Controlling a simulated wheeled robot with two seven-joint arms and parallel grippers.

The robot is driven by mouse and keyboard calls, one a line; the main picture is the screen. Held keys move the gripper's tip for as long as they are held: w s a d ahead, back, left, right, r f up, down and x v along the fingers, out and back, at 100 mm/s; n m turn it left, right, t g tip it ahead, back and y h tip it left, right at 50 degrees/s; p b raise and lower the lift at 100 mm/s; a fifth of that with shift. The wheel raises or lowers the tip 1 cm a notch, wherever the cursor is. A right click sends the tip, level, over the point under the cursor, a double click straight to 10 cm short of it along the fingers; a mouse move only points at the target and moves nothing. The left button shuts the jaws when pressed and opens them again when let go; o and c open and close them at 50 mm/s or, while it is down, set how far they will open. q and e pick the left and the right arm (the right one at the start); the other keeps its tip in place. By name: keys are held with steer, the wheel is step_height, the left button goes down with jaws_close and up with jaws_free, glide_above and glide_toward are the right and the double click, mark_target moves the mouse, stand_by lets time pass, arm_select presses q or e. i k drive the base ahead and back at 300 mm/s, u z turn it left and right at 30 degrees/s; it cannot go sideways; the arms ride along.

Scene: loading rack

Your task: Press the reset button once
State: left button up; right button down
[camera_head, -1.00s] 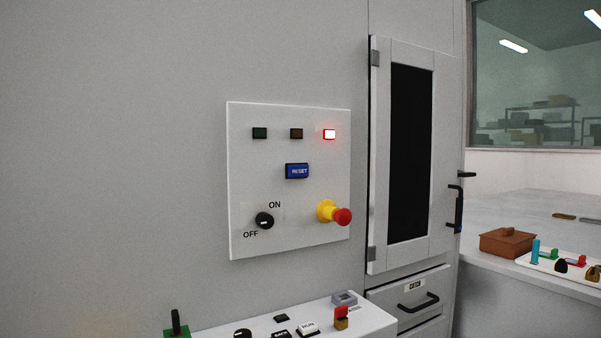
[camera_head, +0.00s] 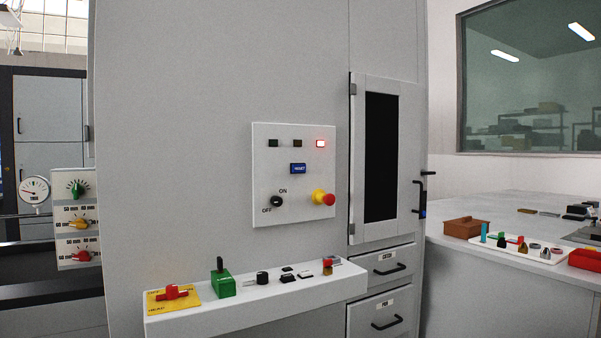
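The blue reset button (camera_head: 298,169) sits in the middle of a white control panel (camera_head: 262,200) on the grey wall, in the head view. Above it is a row of three lamps; the right one (camera_head: 320,143) glows red and the other two are dark. Below it are a black ON/OFF knob (camera_head: 277,201) and a red mushroom button on a yellow base (camera_head: 323,198). Neither of my grippers is in view.
A white ledge (camera_head: 215,313) with a red handle, a green lever box (camera_head: 222,280) and several small controls juts out below the panel. A door with a dark window (camera_head: 381,160) and drawers stand to the right. A counter (camera_head: 500,219) with small parts lies further right.

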mark_target(299, 168)
steer(key=z, duration=0.2)
steer(key=k, duration=0.1)
steer(key=u, duration=1.05)
steer(key=i, duration=1.85)
steer(key=z, duration=0.65)
